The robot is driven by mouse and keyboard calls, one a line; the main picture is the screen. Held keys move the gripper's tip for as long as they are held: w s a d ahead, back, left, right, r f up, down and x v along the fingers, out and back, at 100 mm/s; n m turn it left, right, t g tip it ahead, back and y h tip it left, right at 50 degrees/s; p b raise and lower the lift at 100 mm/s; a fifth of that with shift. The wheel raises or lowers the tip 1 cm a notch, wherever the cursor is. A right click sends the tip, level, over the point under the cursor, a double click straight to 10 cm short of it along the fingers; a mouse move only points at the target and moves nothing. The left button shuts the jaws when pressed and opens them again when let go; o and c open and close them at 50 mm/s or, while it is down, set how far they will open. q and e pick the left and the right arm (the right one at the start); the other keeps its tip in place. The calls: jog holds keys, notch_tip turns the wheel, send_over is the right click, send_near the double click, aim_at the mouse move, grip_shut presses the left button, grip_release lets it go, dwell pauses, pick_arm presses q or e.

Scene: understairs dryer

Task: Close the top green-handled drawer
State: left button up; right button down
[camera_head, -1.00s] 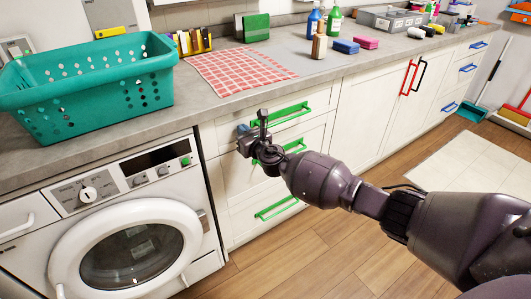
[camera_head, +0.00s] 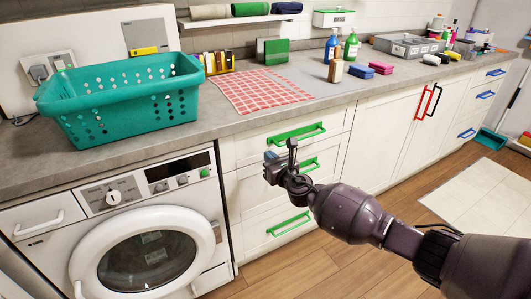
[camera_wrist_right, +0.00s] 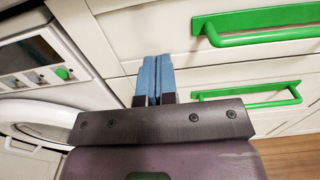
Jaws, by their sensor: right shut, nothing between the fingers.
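The top green-handled drawer is a white front (camera_head: 250,148) just under the countertop, with a green bar handle (camera_head: 297,133). Its front looks about flush with the cabinet; I cannot tell whether a small gap remains. In the right wrist view its handle (camera_wrist_right: 265,28) is at the upper right. My right gripper (camera_head: 271,157) is in front of the drawer stack, below and left of the top handle. Its blue fingertips (camera_wrist_right: 153,78) are together and empty, left of the second drawer's handle (camera_wrist_right: 255,94). Contact with a front cannot be judged. My left gripper is out of view.
The white washing machine or dryer (camera_head: 150,255) stands left of the drawers. A bottom drawer has another green handle (camera_head: 290,223). A teal basket (camera_head: 120,100) and red checked cloth (camera_head: 258,92) lie on the counter. The wooden floor before the drawers is clear.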

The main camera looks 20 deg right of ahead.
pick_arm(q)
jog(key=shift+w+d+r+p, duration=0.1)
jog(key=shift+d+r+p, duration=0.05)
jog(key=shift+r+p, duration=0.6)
pick_arm(e)
jog(key=s, duration=0.7)
jog(key=shift+s+d, duration=0.15)
jog(key=shift+d, duration=0.25)
jog(key=shift+f, duration=0.1)
